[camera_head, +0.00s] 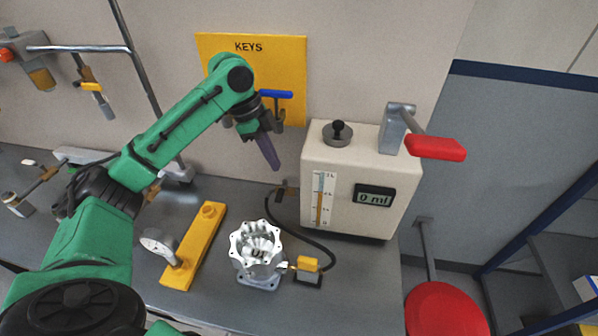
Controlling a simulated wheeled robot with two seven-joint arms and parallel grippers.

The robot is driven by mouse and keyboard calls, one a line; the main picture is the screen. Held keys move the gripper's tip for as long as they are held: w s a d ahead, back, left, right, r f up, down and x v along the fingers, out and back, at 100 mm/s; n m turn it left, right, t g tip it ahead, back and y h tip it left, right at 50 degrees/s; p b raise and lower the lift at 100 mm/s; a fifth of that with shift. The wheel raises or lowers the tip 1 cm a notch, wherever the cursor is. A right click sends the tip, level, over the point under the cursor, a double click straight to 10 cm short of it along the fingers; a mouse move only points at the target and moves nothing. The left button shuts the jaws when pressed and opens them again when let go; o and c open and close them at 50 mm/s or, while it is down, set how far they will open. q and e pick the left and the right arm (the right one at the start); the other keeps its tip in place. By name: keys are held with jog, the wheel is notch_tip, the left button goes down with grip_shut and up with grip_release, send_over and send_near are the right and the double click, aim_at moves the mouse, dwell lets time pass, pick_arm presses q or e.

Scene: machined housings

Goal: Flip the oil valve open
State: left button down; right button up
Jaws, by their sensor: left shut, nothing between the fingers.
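The white oil unit (345,160) stands on the bench. It has a level gauge (320,198), a display (374,196) reading 0 ml, a black knob on top and a red lever (435,147) on a grey bracket at its right. A black hose (312,245) runs from its lower left to a small yellow-topped block (307,265) beside the silver housing (257,248). I cannot tell for certain which part is the oil valve. My left gripper (271,160) is shut and empty, pointing down in the air left of the unit, apart from it. My right gripper is not in view.
A yellow KEYS board (290,50) is on the wall behind my arm, with a blue-handled piece (276,93) in front of it. A yellow bar (195,247) lies on the bench (225,315). A red round stool (445,310) stands at the lower right.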

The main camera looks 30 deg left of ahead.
pick_arm(q)
jog(key=s, duration=0.2)
jog(key=p, duration=0.1)
send_over(280, 194)
notch_tip(280, 194, down, 4)
jog(key=shift+f, duration=0.15)
jog(key=p+x, duration=0.1)
jog(key=x, duration=0.4)
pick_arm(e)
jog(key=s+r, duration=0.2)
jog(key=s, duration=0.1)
pick_arm(q)
jog(key=shift+a, duration=0.1)
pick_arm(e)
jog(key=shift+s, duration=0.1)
